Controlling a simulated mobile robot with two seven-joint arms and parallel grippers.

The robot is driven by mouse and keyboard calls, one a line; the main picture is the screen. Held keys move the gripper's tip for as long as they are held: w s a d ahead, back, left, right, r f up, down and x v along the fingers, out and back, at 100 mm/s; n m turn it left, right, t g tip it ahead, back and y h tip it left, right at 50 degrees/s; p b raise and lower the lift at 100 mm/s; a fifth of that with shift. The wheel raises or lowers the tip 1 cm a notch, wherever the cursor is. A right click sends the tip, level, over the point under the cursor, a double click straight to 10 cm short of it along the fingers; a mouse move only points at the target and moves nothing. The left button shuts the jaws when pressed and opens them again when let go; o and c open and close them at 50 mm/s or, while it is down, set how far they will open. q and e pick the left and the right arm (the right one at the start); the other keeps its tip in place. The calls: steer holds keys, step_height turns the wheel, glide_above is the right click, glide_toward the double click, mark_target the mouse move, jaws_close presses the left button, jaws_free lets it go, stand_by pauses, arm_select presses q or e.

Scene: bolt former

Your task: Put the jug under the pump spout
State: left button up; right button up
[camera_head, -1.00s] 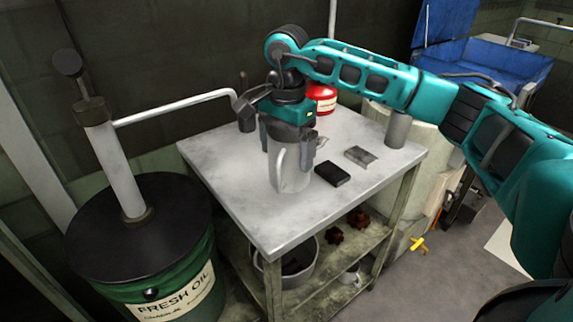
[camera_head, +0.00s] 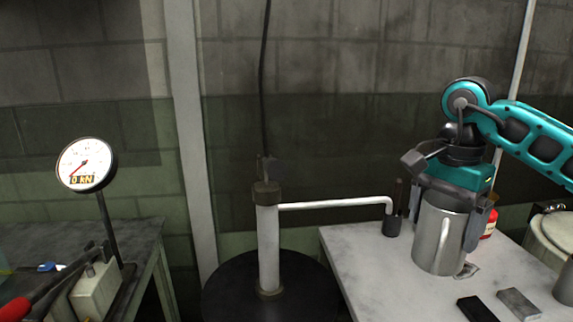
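I cannot tell whether the jug's base touches the table. The pump (camera_head: 268,245) is a pale column on a dark drum lid (camera_head: 318,290). Its thin white pipe runs right to the spout (camera_head: 390,207), which bends down left of the jug. The jug is apart from the spout in the picture. My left gripper is not in view.
A dark cup with a handle in it (camera_head: 392,226) stands at the spout's end in the picture. A red can (camera_head: 490,222) is behind the jug. Dark and grey blocks (camera_head: 476,308) lie in front. A gauge (camera_head: 86,165) stands on the left bench.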

arm_select(q)
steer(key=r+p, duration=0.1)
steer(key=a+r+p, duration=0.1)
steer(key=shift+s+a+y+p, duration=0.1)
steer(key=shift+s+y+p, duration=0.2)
steer(key=shift+p, duration=0.1)
arm_select(e)
steer(key=s+a+f+n, duration=0.6)
steer(key=a+f+n, duration=0.2)
steer(key=f+n, duration=0.2)
steer(key=shift+s+a+f+n, duration=0.3)
steer(key=shift+a+n, duration=0.1)
steer(key=shift+n, duration=0.8)
steer(key=shift+w+d+r, duration=0.1)
steer(key=shift+w, duration=0.05)
